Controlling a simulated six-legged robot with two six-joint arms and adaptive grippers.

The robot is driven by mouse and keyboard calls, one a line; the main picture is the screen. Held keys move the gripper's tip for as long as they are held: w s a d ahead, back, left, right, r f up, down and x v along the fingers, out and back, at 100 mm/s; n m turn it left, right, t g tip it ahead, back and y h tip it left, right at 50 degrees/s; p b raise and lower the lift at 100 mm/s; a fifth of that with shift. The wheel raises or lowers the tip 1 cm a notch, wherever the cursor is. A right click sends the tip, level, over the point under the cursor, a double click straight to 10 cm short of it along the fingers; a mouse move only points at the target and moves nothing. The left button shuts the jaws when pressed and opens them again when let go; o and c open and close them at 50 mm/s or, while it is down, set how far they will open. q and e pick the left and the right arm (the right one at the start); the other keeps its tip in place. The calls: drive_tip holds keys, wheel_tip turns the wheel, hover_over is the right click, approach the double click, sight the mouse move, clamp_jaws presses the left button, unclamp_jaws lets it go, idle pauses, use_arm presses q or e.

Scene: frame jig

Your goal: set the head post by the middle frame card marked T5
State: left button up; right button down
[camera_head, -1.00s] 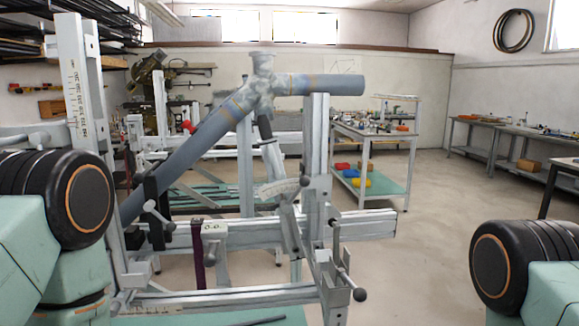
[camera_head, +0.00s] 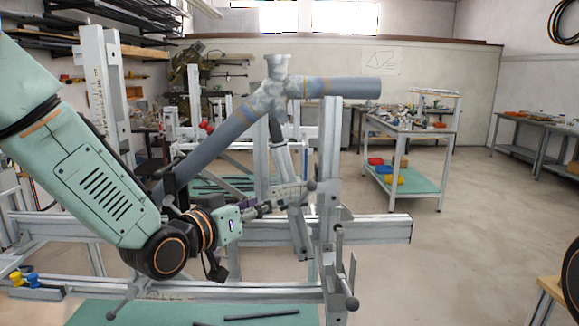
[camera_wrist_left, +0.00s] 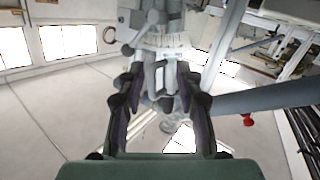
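The bicycle frame tubes (camera_head: 232,125) are held in the grey jig. An upright metal post (camera_head: 329,150) stands under the front end of the top tube, with a curved scale plate (camera_head: 285,191) beside it. A lever with a round knob (camera_head: 310,186) is at the post. My left gripper (camera_head: 282,203) reaches right, close to the lever and plate. In the left wrist view its fingers (camera_wrist_left: 160,82) are apart, with grey jig parts showing between or beyond them; contact is unclear. A card with a frame drawing (camera_head: 380,60) is on the back wall; its marking is unreadable. My right gripper is not in view.
The jig's long horizontal rail (camera_head: 375,228) and a lower clamp handle (camera_head: 351,303) are near the post. A trolley (camera_head: 440,135) with coloured boxes stands behind at right. The floor (camera_head: 450,255) right of the jig is clear.

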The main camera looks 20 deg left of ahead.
use_arm(q)
drive_tip(key=t, duration=0.1)
approach(281, 170)
drive_tip(key=w, duration=0.3)
drive_tip(key=shift+h, duration=0.3)
drive_tip(key=x, duration=0.8)
drive_tip(key=shift+s+d+f, duration=0.1)
drive_tip(key=shift+d, duration=0.1)
drive_tip(key=shift+a, duration=0.1)
drive_tip(key=shift+s, duration=0.1)
drive_tip(key=shift+c, duration=0.2)
drive_tip(key=c, duration=0.3)
clamp_jaws()
